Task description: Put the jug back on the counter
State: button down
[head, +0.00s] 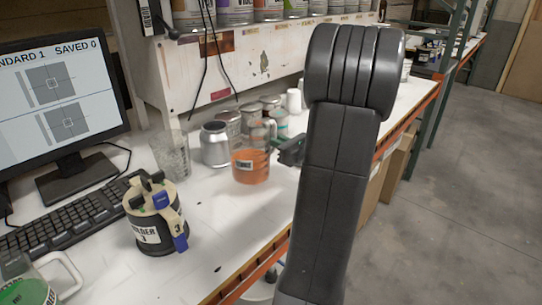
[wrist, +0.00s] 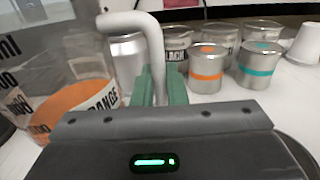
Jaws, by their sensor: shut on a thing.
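The jug (head: 250,166) is clear, with orange contents and a label. In the wrist view its wall (wrist: 52,60) fills the left side and its pale handle (wrist: 152,45) rises in the middle. My gripper (head: 286,152) is at the jug's right side. Its green fingers (wrist: 160,86) are shut on the handle. The jug looks upright over the white counter (head: 215,270). I cannot tell whether its base touches the counter. My arm hides part of the counter to the right.
A silver can (head: 214,144), a clear beaker (head: 171,155) and several small tins (head: 250,116) stand behind and left of the jug. A black holder (head: 153,222) with pens, a keyboard (head: 70,220) and a green-filled jug (head: 30,290) are left. Counter in front is clear.

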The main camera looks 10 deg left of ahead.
notch_tip(320, 180, down, 4)
jog(key=shift+f, duration=0.1)
dwell(0.4)
jog(key=c, duration=1.9)
grip_release()
jog(key=shift+f+b, duration=0.1)
jog(key=shift+b, duration=0.2)
jog(key=o, duration=0.4)
jog(key=shift+o, duration=0.2)
jog(key=shift+s+d+r, duration=0.1)
jog(key=shift+d+r, duration=0.05)
jog(key=shift+r, duration=0.1)
jog(key=v, duration=1.1)
jog(key=shift+s+d, duration=0.25)
